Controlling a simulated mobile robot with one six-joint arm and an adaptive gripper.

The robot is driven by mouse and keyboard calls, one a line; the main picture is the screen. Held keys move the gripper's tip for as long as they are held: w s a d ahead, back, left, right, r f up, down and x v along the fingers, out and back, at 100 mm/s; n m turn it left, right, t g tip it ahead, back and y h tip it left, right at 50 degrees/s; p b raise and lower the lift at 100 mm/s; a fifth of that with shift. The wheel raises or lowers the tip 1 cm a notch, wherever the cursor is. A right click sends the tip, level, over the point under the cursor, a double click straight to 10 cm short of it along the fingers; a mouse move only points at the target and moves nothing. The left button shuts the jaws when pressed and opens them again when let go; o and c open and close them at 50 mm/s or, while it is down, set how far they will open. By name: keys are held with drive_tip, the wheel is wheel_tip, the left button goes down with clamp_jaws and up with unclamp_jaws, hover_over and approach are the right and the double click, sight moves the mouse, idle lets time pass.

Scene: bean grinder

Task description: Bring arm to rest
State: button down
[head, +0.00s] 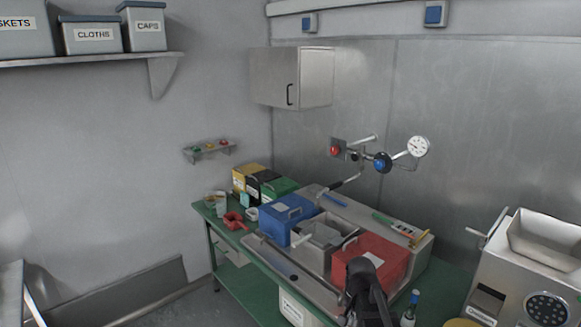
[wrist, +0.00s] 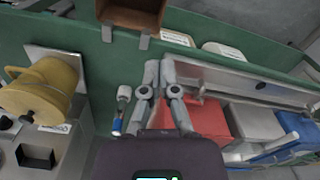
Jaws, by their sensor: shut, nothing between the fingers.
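My gripper (wrist: 159,66) shows in the wrist view with its two grey fingers closed together and nothing between them. The fingers point toward the green bench edge, beside the red box (wrist: 202,122). In the head view, a dark part of my arm (head: 368,290) stands at the bottom centre, in front of the red box (head: 385,262) and partly hiding it. The fingertips cannot be made out clearly in the head view.
A grinder machine (head: 530,270) stands at the right. A small bottle (head: 410,308) is close to my arm. A blue box (head: 288,218) is on the bench farther left. A yellow canister (wrist: 45,88) is at the left of the wrist view. Valves and a gauge (head: 418,146) jut from the wall.

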drive_tip(key=s+f+n+b, duration=0.2)
drive_tip(key=s+n, duration=0.4)
drive_tip(key=s, duration=0.2)
drive_tip(key=shift+a+f, duration=0.25)
drive_tip(key=shift+a, duration=0.2)
idle(0.7)
